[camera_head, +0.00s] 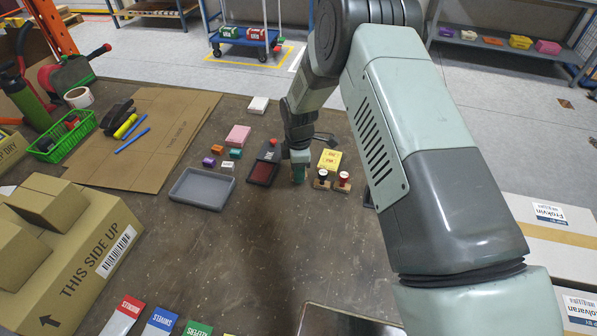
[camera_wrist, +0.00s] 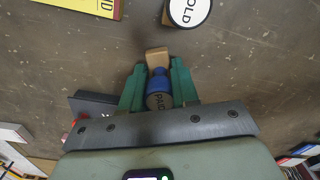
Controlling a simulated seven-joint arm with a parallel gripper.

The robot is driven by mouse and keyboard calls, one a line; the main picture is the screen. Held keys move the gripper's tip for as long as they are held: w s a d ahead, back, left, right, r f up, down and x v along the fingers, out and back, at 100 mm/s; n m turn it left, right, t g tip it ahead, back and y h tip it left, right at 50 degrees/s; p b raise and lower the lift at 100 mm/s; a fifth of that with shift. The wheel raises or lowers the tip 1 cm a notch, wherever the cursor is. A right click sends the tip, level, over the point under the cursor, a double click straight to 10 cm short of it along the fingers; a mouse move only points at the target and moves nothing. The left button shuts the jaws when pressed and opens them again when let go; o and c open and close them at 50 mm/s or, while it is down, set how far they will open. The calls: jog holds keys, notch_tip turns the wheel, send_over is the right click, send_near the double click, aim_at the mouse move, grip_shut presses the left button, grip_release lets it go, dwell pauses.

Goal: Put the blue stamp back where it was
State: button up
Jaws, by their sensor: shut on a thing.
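My gripper (camera_head: 299,172) is low over the table, between the dark ink pad and two wooden stamps. In the wrist view its green fingers (camera_wrist: 157,88) are shut on the blue stamp (camera_wrist: 158,82), which has a wooden base and a round top marked PAID. In the head view the fingers hide the blue stamp. I cannot tell whether its base touches the table. Just right of my gripper stand a black-topped stamp (camera_head: 321,180) and a red-topped stamp (camera_head: 342,181). The open ink pad (camera_head: 262,172) with a dark red surface is on the left.
An empty grey tray (camera_head: 178,198) lies further left, with small coloured boxes behind it. A yellow box (camera_head: 330,159) stands behind the stamps; a pink box (camera_head: 238,135) is further back. Cardboard boxes (camera_head: 75,245) fill the left front. The table's middle front is clear.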

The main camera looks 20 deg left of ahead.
jog(key=shift+f, duration=0.45)
jog(key=shift+f, duration=0.2)
jog(key=o, duration=0.9)
jog(key=shift+c, duration=0.2)
